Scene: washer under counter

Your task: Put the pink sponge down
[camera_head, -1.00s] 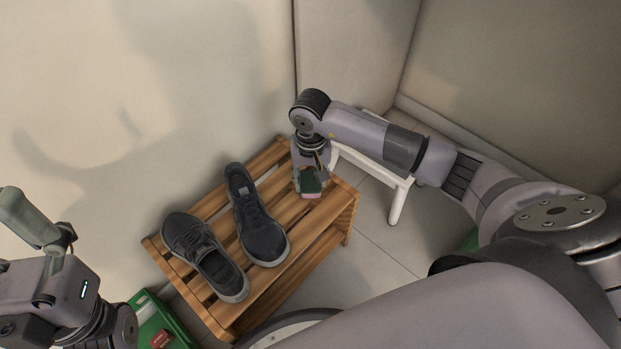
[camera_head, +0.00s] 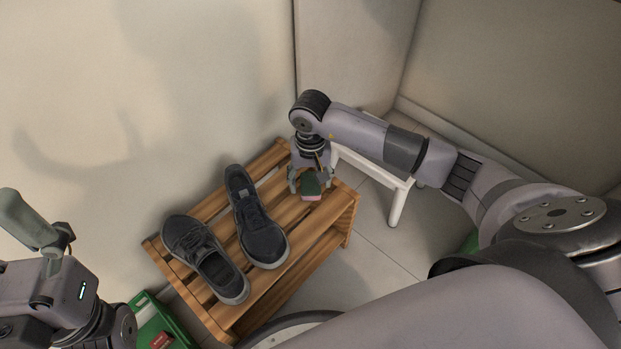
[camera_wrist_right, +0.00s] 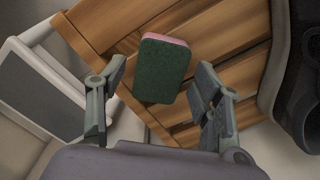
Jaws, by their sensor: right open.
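The pink sponge (camera_head: 311,188) has a dark green face and a pink side. It rests on the slats at the right end of the wooden rack (camera_head: 290,243). My right gripper (camera_head: 309,184) is open around it, pointing down. In the right wrist view the sponge (camera_wrist_right: 162,68) lies between and beyond the spread fingers (camera_wrist_right: 158,112), with clear gaps on both sides. My left gripper (camera_head: 38,225) is at the left edge of the head view; its fingers do not show clearly enough to judge.
Two dark shoes (camera_head: 262,238) stand on the rack, left of the sponge. A white stool (camera_head: 399,200) stands close to the rack's right end. A green crate (camera_head: 150,312) with a red item is on the floor at lower left. Walls close off the back.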

